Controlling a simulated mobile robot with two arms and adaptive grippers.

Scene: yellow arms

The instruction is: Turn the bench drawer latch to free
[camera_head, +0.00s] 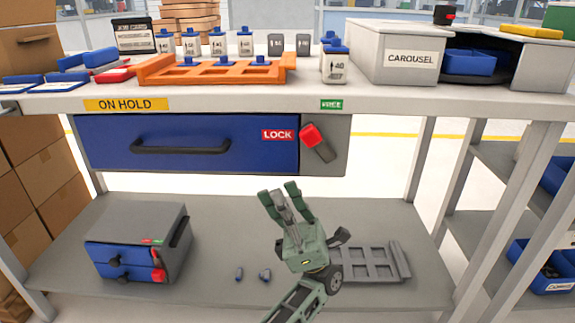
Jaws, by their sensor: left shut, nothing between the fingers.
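The drawer latch (311,135) is a short dark grey bar with a red end, mounted on the grey plate right of the blue bench drawer (220,160). The red end points up and left, towards the red LOCK label (278,135). The green FREE label (332,104) is above it on the bench's front edge. The drawer looks closed and has a black handle (180,146). My left gripper (279,192), greenish grey, points up below the latch and slightly left of it in the picture. It is shut and empty, apart from the latch. My right gripper is not in view.
A yellow ON HOLD label (126,105) is on the bench edge. The bench top holds an orange rack (215,75) and a CAROUSEL box (400,55). The lower shelf holds a small grey cabinet (140,240) and a grey slotted tray (370,262). No loose object stands before the latch.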

